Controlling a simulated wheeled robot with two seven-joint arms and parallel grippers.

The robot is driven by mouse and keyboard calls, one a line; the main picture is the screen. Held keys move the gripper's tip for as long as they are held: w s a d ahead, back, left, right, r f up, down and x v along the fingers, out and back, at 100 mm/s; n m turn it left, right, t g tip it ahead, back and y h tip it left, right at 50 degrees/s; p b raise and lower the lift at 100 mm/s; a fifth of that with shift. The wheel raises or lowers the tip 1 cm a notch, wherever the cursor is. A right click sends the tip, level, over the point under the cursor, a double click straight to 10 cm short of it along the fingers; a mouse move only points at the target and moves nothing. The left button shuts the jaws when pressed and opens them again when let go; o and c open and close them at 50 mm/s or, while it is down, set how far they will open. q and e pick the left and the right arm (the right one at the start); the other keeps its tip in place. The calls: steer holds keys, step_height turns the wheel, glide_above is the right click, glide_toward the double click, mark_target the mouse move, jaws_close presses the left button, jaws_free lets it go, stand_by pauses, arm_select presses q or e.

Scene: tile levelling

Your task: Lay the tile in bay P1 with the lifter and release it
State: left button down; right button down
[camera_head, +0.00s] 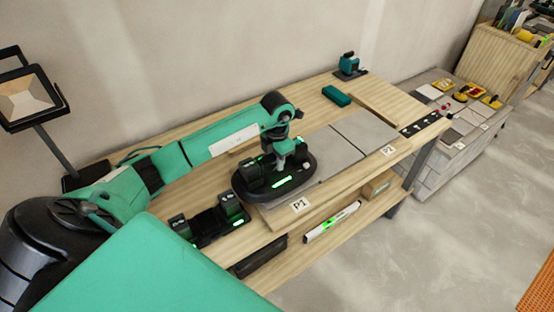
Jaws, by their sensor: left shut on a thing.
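My left gripper (283,148) is shut on the handle of the lifter. The lifter (247,197) is a black oval tool with a lit green strip, level over the bay marked P1 (300,205). A grey tile surface (316,190) shows beside and below the lifter's right edge. The lifter and arm cover most of this area, so I cannot tell whether the tile touches the bed. More grey tiles (364,130) lie to the right, towards the label P2 (388,151). My right gripper is not in view.
A black dock with battery-like blocks (208,224) stands left of P1 on the wooden bench (178,208). A teal block (336,96) and a teal tool (349,66) are at the back. A spirit level (332,222) lies on the lower shelf. A work lamp (28,98) stands at left.

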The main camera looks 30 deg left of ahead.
arm_select(q)
steer(key=shift+f+b, duration=0.35)
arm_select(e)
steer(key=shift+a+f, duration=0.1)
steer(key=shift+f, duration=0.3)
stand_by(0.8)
arm_select(q)
steer(key=c, duration=1.2)
jaws_free()
steer(key=shift+o, duration=0.2)
steer(key=shift+s+f, duration=0.1)
steer(key=shift+f, duration=0.1)
steer(key=shift+r, duration=0.4)
step_height(320, 180, up, 12)
steer(key=shift+r+b, duration=0.25)
steer(key=shift+b, duration=0.95)
steer(key=shift+r, duration=0.4)
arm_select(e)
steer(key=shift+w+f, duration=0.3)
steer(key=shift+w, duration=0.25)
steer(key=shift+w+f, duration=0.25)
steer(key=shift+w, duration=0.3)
